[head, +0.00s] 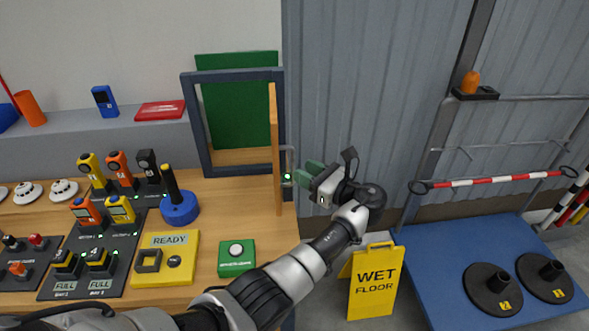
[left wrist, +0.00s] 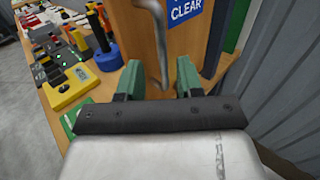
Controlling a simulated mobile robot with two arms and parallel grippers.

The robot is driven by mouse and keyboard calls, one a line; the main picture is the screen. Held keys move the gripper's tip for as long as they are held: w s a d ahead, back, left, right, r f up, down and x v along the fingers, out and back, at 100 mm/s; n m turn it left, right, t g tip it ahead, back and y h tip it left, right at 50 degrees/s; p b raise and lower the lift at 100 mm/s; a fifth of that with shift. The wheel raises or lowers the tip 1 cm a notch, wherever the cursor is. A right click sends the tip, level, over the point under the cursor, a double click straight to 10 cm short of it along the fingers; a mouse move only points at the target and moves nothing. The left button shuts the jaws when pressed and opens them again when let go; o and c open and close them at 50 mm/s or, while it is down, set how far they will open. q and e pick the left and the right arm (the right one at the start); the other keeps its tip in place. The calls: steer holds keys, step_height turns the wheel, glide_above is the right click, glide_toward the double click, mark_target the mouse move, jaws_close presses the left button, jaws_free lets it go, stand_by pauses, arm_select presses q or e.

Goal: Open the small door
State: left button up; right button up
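The small door (head: 276,150) is a wooden panel seen nearly edge-on. It stands swung out from the dark blue frame (head: 192,120), at the frame's right side. A grey bar handle (head: 289,160) is on its right face. My left gripper (head: 306,174) is just right of the handle. In the left wrist view its green fingers (left wrist: 158,78) are spread apart, with the handle (left wrist: 158,45) showing between them and no visible grip on it. The door's face (left wrist: 130,30) carries a blue label reading CLEAR. My right gripper is not in view.
The wooden table (head: 215,215) holds a blue-based joystick (head: 180,208), a yellow READY box (head: 166,258) and a green button box (head: 237,258). A yellow wet floor sign (head: 375,283) stands on the floor. A blue platform (head: 440,270) is at right.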

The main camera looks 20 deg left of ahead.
arm_select(q)
steer(key=shift+b+v, duration=0.6)
steer(key=shift+v, duration=2.35)
